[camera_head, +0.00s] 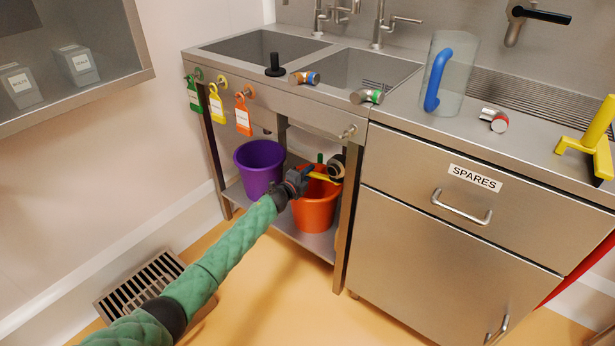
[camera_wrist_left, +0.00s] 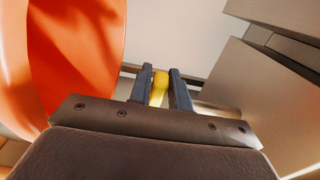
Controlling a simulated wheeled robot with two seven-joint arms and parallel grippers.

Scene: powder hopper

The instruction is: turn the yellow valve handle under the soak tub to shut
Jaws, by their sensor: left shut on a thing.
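The yellow valve handle (camera_head: 323,177) sits low under the sink unit, in front of the orange bucket. It joins a dark round fitting (camera_head: 337,166) beside the right leg of the unit. My left gripper (camera_head: 306,176) is shut on the yellow handle. In the left wrist view the handle (camera_wrist_left: 160,84) shows between the two fingers (camera_wrist_left: 162,92). Much of the handle is hidden by the gripper. Two basins lie above; the right basin (camera_head: 362,69) is over the valve, but I cannot tell which is the soak tub. My right gripper is not in view.
The orange bucket (camera_head: 313,208) stands close to my left gripper, with a purple bucket (camera_head: 259,166) to its left on the lower shelf. The unit's leg (camera_head: 346,225) and the spares cabinet (camera_head: 440,235) bound the right. A floor drain (camera_head: 150,284) lies left.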

